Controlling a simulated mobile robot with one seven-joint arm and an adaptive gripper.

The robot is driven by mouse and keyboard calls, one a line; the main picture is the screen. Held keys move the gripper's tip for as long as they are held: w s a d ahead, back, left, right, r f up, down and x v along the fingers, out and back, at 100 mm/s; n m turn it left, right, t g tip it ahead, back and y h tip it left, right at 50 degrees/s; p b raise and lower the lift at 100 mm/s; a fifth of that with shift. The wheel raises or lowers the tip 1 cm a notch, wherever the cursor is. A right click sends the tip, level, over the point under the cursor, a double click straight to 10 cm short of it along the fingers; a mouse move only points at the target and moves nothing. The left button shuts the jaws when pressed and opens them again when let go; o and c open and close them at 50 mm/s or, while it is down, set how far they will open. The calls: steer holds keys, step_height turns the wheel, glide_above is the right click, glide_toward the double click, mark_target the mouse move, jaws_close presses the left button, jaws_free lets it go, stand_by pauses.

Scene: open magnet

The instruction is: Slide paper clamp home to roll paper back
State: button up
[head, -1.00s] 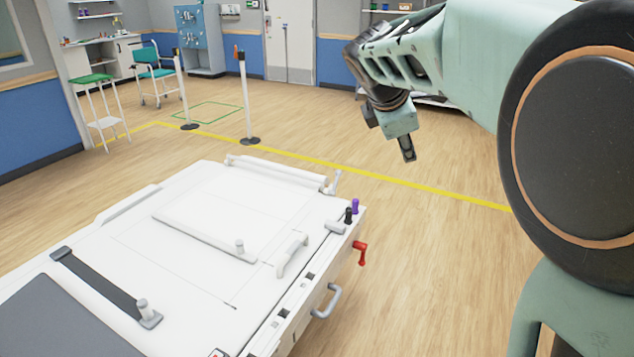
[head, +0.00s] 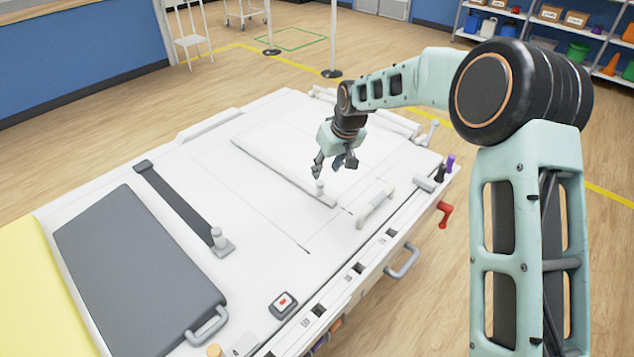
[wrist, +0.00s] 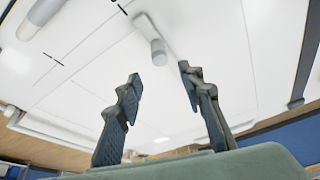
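A white bar (head: 285,172) with a short upright knob (head: 320,187) at its near end lies across the white tabletop (head: 270,220). It looks like the paper clamp, though no label shows. In the wrist view the knob (wrist: 158,50) appears between the lines of my two fingers, beyond their tips. My gripper (head: 333,167) is open and empty, just above and beside the knob, with no clear contact. It also shows open in the wrist view (wrist: 158,88). A white roll (head: 365,112) runs along the table's far edge.
A dark bar with a grey knob (head: 217,238) lies further left, beside a grey pad (head: 140,270). A white arched handle (head: 375,205) stands right of the clamp knob. A red crank (head: 444,212) and grey pull handle (head: 402,262) stick out from the near side.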

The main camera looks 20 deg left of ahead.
mark_target(321, 183)
steer(key=x, duration=0.9)
steer(key=shift+f, duration=0.3)
jaws_close()
